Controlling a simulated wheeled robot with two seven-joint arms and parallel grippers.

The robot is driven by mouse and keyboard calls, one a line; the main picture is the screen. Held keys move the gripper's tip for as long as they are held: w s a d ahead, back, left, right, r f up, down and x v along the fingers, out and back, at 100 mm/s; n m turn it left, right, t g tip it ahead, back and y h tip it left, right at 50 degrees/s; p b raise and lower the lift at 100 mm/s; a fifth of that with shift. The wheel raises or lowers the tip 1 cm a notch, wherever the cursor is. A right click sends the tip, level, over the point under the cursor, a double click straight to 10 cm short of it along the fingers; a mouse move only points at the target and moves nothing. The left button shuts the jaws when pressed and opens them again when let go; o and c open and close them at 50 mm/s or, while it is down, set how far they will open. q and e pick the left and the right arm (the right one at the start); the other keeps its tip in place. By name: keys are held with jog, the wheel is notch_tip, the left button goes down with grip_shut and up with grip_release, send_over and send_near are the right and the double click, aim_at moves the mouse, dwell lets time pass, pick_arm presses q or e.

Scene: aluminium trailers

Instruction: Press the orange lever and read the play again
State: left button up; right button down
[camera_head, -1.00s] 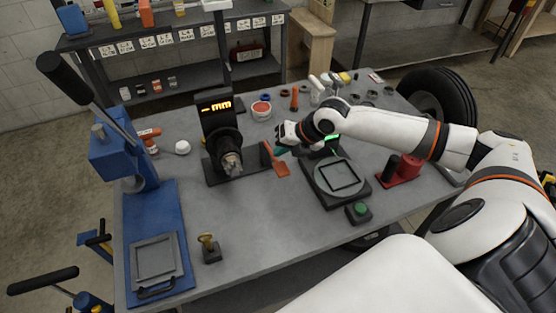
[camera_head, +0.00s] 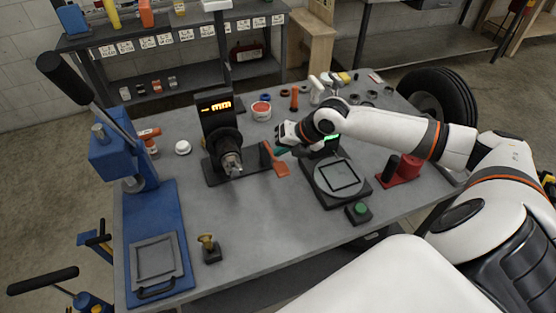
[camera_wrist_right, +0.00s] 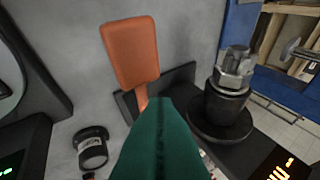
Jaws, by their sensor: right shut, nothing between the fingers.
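The orange lever (camera_head: 280,168) is a flat paddle beside the black gauge stand (camera_head: 225,125) on the bench. The stand's lit display (camera_head: 214,107) shows a dash and "mm" with no readable number. A metal part with a hex nut (camera_head: 231,162) sits on the stand's black spindle; it also shows in the right wrist view (camera_wrist_right: 236,65). My right gripper (camera_head: 281,151) is shut and empty, its green fingers close to the lever. In the wrist view the fingers (camera_wrist_right: 160,140) hide the lever's lower end, below the orange paddle (camera_wrist_right: 131,52); contact cannot be told. My left gripper is out of view.
A blue press (camera_head: 120,160) stands at the left. A round plate device (camera_head: 340,178) with a green button (camera_head: 360,209) is right of the lever. A red block (camera_head: 408,168) and a small brass-topped piece (camera_head: 208,246) are on the bench. The front middle is clear.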

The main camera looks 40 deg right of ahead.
aim_at(283, 163)
dwell(0.3)
jog(key=shift+s+f, duration=0.1)
jog(key=shift+f, duration=0.3)
jog(key=shift+s+a+f+b, duration=0.15)
jog(key=shift+f+b, duration=0.1)
jog(key=shift+f, duration=0.35)
jog(key=shift+s+d+f+b, duration=0.1)
jog(key=shift+f+b, duration=0.1)
jog(key=shift+f, duration=0.45)
jog(key=shift+s+a+f+b, duration=0.15)
jog(key=shift+f+b, duration=0.1)
jog(key=shift+f, duration=0.35)
dwell(1.7)
jog(key=shift+r, duration=0.15)
jog(key=shift+w+d+r+p, duration=0.1)
jog(key=shift+w+r+p, duration=0.1)
jog(key=shift+r+p, duration=0.7)
jog(key=shift+w+d+r+p, duration=0.1)
jog(key=shift+w+r+p, duration=0.1)
jog(key=shift+r+p, duration=0.65)
jog(key=shift+r, duration=0.4)
jog(key=r+p, duration=0.2)
jog(key=w+r+p, duration=0.1)
jog(key=r+p, duration=0.1)
jog(key=shift+d+r, duration=0.1)
jog(key=shift+r, duration=0.3)
